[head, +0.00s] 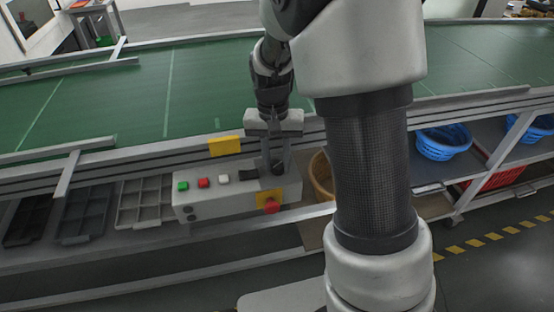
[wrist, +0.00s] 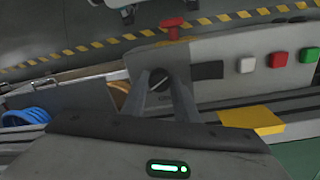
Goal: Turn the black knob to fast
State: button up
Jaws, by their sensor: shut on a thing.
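The black knob (wrist: 158,80) sits on the sloping face of a light grey control box (head: 225,201). In the head view the knob (head: 278,169) shows only in part, at the right end of the box between my fingers. My gripper (head: 273,168) points down at the box and is shut on the knob. In the wrist view my gripper (wrist: 160,82) has one finger on each side of the knob. The knob's pointer and the speed markings cannot be read.
Green (head: 183,186), red (head: 203,183) and white (head: 223,178) buttons line the box. A red mushroom button (head: 271,207) on a yellow plate is close below my gripper. Grey trays (head: 82,214) stand left.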

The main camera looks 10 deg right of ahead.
aim_at(274, 165)
jog(key=o, duration=1.1)
jog(key=shift+c, duration=0.2)
jog(key=shift+r, duration=0.15)
notch_tip(274, 165, up, 17)
jog(key=p, duration=0.3)
jog(key=shift+w+a, duration=0.15)
jog(key=shift+a, duration=0.25)
jog(key=shift+r, duration=0.15)
jog(key=s+d+r+n+t+p, duration=0.1)
jog(key=s+r+n+t+p, duration=0.3)
jog(key=s+r+p, duration=0.7)
jog(key=s+r+t, duration=0.1)
jog(key=s+r, duration=0.4)
jog(key=s, duration=0.3)
jog(key=shift+d+t+y+p, duration=0.2)
jog(key=shift+t+y+p, duration=0.1)
jog(key=shift+t+p, duration=0.1)
